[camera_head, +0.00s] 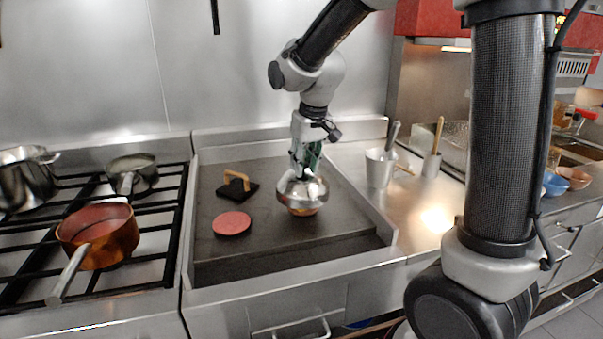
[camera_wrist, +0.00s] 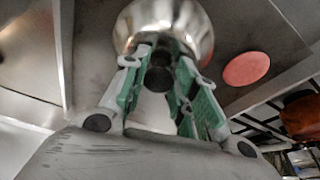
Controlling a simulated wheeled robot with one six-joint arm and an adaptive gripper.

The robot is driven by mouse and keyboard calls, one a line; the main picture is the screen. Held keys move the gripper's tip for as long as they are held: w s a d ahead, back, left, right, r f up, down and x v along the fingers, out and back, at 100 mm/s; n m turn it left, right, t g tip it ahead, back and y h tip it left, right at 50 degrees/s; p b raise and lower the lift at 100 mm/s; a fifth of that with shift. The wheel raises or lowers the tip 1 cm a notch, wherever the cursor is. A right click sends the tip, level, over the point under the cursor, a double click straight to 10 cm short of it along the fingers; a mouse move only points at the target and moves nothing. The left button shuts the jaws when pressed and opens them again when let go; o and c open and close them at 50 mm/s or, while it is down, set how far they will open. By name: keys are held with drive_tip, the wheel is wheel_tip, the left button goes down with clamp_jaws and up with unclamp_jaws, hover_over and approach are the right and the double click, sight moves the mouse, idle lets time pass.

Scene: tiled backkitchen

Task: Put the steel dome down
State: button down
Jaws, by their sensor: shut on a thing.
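The steel dome (camera_head: 303,195) is shiny and rounded and sits at or just above the dark griddle plate (camera_head: 270,251), right of its middle. I cannot tell whether its rim touches the plate. My gripper (camera_head: 304,173) points down from above and is shut on the dome's top knob. In the wrist view the dome (camera_wrist: 178,22) lies just beyond my green-padded fingers (camera_wrist: 163,75), which stand on both sides of the dark knob (camera_wrist: 158,78). What is under the dome is mostly hidden.
A pink round patty (camera_head: 231,223) lies on the griddle left of the dome. A black press with a wooden handle (camera_head: 238,187) stands behind it. A copper pan (camera_head: 98,236) is on the stove at left. Steel containers (camera_head: 380,168) stand right of the griddle. The griddle's front is clear.

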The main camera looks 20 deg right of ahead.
drive_tip(key=shift+f, duration=1.2)
drive_tip(key=shift+f, duration=0.1)
drive_tip(key=shift+f, duration=0.5)
drive_tip(key=c, duration=1.1)
unclamp_jaws()
drive_tip(key=shift+r, duration=0.1)
drive_tip(key=a+v, duration=0.1)
drive_tip(key=v, duration=1.1)
drive_tip(key=s+d+m, duration=0.1)
drive_tip(key=s+d, duration=0.4)
drive_tip(key=s, duration=0.2)
drive_tip(key=s+d+f, duration=0.1)
drive_tip(key=s+d, duration=0.4)
drive_tip(key=s, duration=0.3)
drive_tip(key=s+d+m+t, duration=0.1)
drive_tip(key=s+d, duration=0.4)
drive_tip(key=s, duration=0.2)
drive_tip(key=shift+s+f+m+h, duration=0.3)
drive_tip(key=shift+s+f, duration=0.05)
